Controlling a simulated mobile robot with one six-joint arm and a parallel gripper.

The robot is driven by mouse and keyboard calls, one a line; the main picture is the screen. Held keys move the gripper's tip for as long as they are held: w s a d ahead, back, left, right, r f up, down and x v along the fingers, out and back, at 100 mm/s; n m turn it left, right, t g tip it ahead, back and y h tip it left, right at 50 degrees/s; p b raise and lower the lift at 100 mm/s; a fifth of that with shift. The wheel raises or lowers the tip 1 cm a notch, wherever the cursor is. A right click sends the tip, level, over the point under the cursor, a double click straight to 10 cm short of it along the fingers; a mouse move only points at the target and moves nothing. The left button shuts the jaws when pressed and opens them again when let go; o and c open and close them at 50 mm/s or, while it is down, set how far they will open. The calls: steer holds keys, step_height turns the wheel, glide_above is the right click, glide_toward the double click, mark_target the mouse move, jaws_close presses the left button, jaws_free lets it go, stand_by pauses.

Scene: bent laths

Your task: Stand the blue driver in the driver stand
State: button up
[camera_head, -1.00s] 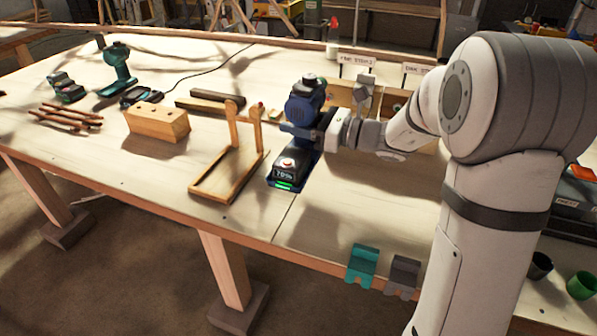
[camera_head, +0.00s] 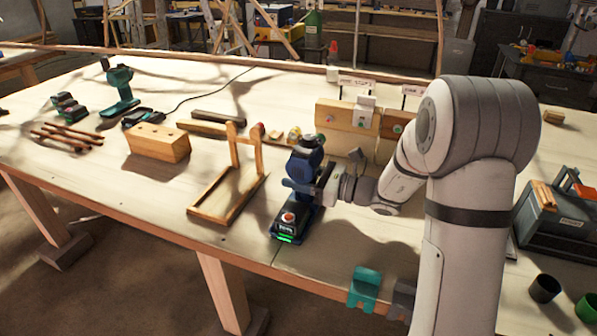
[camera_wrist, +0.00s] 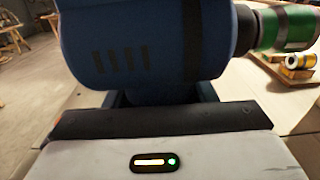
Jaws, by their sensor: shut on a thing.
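The blue driver (camera_head: 300,172) is upright in my gripper (camera_head: 318,188), its battery base with a lit green display toward the front of the table. My gripper is shut on its body from the right. In the wrist view its blue housing (camera_wrist: 140,50) fills the top, with a green collar at right. The wooden stand (camera_head: 211,213), a shallow tray with two upright posts, is on the table just left of the driver, apart from it. I cannot tell whether the driver's base touches the table.
A wooden block with holes (camera_head: 157,143), dark sticks (camera_head: 66,135) and a teal driver (camera_head: 119,92) lie farther left. Wooden boxes (camera_head: 345,117) with signs stand behind the driver. Teal (camera_head: 364,288) and grey clips sit at the front edge. A grey toolbox (camera_head: 555,225) is at right.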

steer(key=shift+r, duration=0.1)
steer(key=o, duration=1.5)
steer(key=shift+f, duration=0.2)
steer(key=shift+d+r, duration=0.1)
steer(key=shift+r, duration=0.1)
steer(key=v, duration=1.2)
